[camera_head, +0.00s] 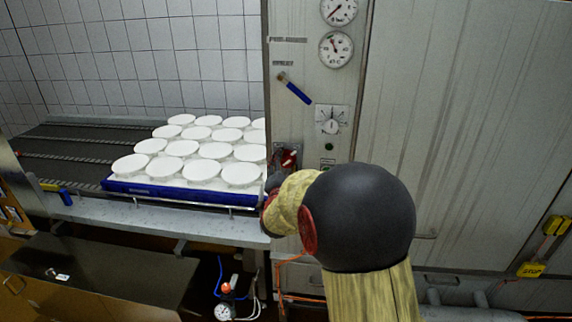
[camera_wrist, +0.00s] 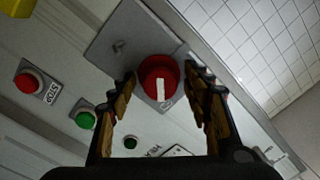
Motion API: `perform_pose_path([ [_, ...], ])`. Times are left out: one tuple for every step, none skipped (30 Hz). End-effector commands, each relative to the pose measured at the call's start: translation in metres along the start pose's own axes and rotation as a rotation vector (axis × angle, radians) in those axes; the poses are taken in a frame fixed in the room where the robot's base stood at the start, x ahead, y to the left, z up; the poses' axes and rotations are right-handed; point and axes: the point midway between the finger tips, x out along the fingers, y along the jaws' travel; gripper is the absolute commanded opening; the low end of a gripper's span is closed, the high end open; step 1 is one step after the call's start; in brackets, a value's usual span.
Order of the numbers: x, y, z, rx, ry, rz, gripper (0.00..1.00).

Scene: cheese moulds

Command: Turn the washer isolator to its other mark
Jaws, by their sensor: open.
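The washer isolator is a round red knob (camera_wrist: 153,70) with a white bar mark, on a grey plate (camera_wrist: 108,48) in the wrist view. The bar runs nearly up and down in that picture. My gripper (camera_wrist: 162,84) is open, with one finger on each side of the knob. I cannot tell whether either finger touches it. In the head view the red isolator (camera_head: 289,157) shows on the grey panel, partly hidden behind my wrist and arm, and the gripper is mostly hidden there.
A red stop button (camera_wrist: 30,82) and a green button (camera_wrist: 85,119) sit beside the plate. Above are a rotary dial (camera_head: 331,126), a blue-handled lever (camera_head: 295,91) and gauges (camera_head: 336,49). A blue tray (camera_head: 178,192) of white moulds stands left on the conveyor (camera_head: 75,145).

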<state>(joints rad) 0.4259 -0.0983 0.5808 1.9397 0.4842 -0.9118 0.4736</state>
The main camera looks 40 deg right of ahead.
Motion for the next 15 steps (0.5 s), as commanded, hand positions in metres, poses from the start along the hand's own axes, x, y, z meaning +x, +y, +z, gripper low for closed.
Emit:
perform_pose_path([
  [0.0013,0.0003,0.0003,0.0,0.0,0.0,0.49],
  [0.0017,0.0003,0.0003,0.0,-0.001,0.0,0.49],
  [0.0019,0.0002,0.0002,0.0,-0.001,0.0,0.49],
  [0.0019,0.0001,0.0002,0.0,-0.001,0.0,0.49],
  [0.0018,0.0001,0.0001,0.0,-0.001,0.0,0.49],
  [0.0017,0.0001,0.0001,-0.001,-0.001,0.0,0.49],
  [0.0017,0.0001,0.0001,-0.001,-0.001,0.0,0.49],
  [0.0017,0.0001,0.0001,-0.001,-0.001,0.0,0.49],
  [0.0017,0.0001,0.0001,-0.001,-0.001,0.0,0.47],
  [0.0016,0.0001,0.0001,-0.001,-0.001,0.0,0.46],
  [0.0016,0.0001,0.0001,-0.001,-0.001,0.0,0.44],
  [0.0016,0.0001,0.0001,-0.001,-0.001,0.0,0.42],
  [0.0016,0.0001,0.0001,-0.001,-0.001,0.0,0.4],
  [0.0016,0.0001,0.0001,-0.001,-0.001,0.0,0.38],
  [0.0015,0.0001,0.0001,-0.001,-0.001,0.0,0.36],
])
